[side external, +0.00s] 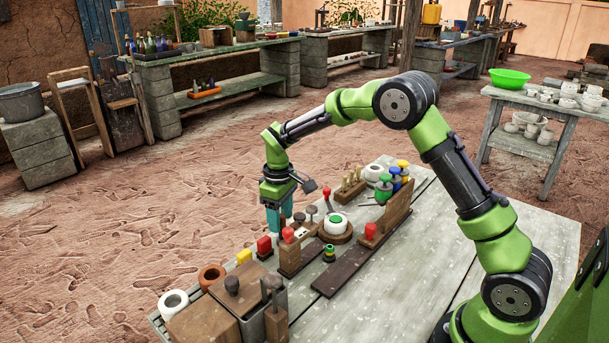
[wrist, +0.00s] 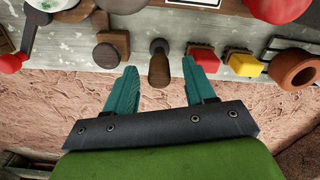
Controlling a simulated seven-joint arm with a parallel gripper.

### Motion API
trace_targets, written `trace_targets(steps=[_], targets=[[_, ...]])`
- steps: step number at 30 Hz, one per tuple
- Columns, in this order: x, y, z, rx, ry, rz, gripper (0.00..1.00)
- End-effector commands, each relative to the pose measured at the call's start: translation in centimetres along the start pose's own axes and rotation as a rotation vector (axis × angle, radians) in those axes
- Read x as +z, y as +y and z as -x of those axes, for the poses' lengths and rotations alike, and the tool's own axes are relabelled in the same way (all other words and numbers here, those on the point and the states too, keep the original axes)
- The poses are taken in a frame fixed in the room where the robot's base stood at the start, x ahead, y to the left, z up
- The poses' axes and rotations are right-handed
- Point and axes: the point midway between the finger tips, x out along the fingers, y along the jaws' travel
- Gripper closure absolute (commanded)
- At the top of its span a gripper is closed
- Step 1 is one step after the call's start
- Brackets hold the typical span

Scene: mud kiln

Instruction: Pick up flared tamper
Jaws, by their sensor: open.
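My gripper (side external: 279,222) points down at the far edge of the wooden bench, with its teal fingers apart. In the wrist view my gripper (wrist: 159,66) is open and empty. A small upright tool with a brown, widening handle and a dark top (wrist: 159,70) shows in the gap between the fingertips; it looks like the flared tamper, but I cannot be sure. The fingers do not visibly touch it. In the side view the fingers hide this spot, and I cannot pick the tool out there.
A red block (wrist: 204,58) and a yellow block (wrist: 244,63) stand right of the tool in the wrist view, with a brown ring-shaped pot (wrist: 295,68) beyond. A dark-topped brown piece (wrist: 112,45) stands close on the left. The bench's near right (side external: 400,290) is clear.

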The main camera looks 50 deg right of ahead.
Motion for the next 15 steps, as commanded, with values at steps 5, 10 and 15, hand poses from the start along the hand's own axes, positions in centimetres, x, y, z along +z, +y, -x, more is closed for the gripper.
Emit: trace_targets(steps=[5, 10, 15], targets=[[0.1, 0.0, -2.8, -0.001, -0.004, -0.001, 0.46], [0.1, 0.0, -3.7, -0.001, -0.001, -0.001, 0.46], [0.1, 0.0, -3.6, -0.001, 0.0, -0.001, 0.46]])
